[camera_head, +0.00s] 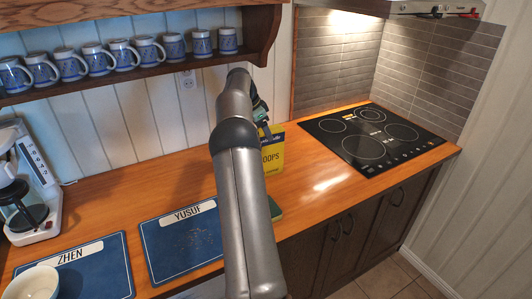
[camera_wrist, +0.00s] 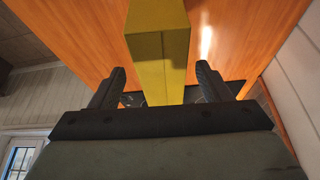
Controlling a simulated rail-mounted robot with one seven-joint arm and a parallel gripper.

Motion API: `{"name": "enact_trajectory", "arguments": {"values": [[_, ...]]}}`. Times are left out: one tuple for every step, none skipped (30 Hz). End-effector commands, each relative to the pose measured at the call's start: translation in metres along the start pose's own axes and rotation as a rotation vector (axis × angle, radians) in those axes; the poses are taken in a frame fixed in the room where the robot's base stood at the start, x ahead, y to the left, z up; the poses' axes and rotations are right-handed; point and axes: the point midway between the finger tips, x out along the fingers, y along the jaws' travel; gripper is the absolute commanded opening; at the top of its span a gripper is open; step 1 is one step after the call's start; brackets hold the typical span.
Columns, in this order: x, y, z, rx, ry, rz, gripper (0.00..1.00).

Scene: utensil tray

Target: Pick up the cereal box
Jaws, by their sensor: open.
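The yellow cereal box (camera_head: 273,158) with dark lettering stands on the wooden counter, left of the cooktop. My arm hides its left part in the head view. In the wrist view the yellow box (camera_wrist: 158,58) lies between the two dark fingers of my gripper (camera_wrist: 158,84), with a visible gap on each side. My gripper is open and holds nothing.
A black cooktop (camera_head: 371,138) lies to the right. Blue mats (camera_head: 185,245) lie at the front left, with a white bowl (camera_head: 33,283) on one. A coffee machine (camera_head: 28,190) stands at far left. A shelf of mugs (camera_head: 125,54) hangs above. A dark green item (camera_head: 276,209) shows beside my arm.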

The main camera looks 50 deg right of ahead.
Motion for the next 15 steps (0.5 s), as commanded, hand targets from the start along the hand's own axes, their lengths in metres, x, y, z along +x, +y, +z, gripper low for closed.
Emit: {"name": "enact_trajectory", "arguments": {"values": [[0.006, 0.000, 0.000, 0.000, -0.002, 0.004, 0.71], [0.011, -0.001, 0.000, 0.000, -0.003, 0.004, 0.71], [0.017, -0.001, 0.001, 0.000, -0.003, 0.003, 0.71], [0.022, -0.001, 0.001, 0.000, -0.002, 0.003, 0.71], [0.026, -0.001, 0.001, 0.000, -0.002, 0.003, 0.71], [0.030, -0.001, 0.001, 0.000, -0.002, 0.003, 0.71], [0.033, -0.001, 0.001, 0.000, -0.001, 0.002, 0.71], [0.035, -0.001, 0.001, 0.000, -0.001, 0.001, 0.71], [0.036, -0.002, 0.001, 0.000, 0.000, 0.000, 0.71], [0.037, -0.002, 0.001, 0.000, 0.000, -0.001, 0.71], [0.038, -0.002, 0.001, 0.000, 0.000, -0.001, 0.71], [0.038, -0.002, 0.001, 0.000, 0.000, -0.001, 0.71], [0.038, -0.002, 0.001, 0.000, 0.000, -0.001, 0.71], [0.038, -0.002, 0.002, 0.000, 0.000, -0.001, 0.71], [0.038, -0.002, 0.002, 0.000, 0.000, -0.001, 0.71]]}}
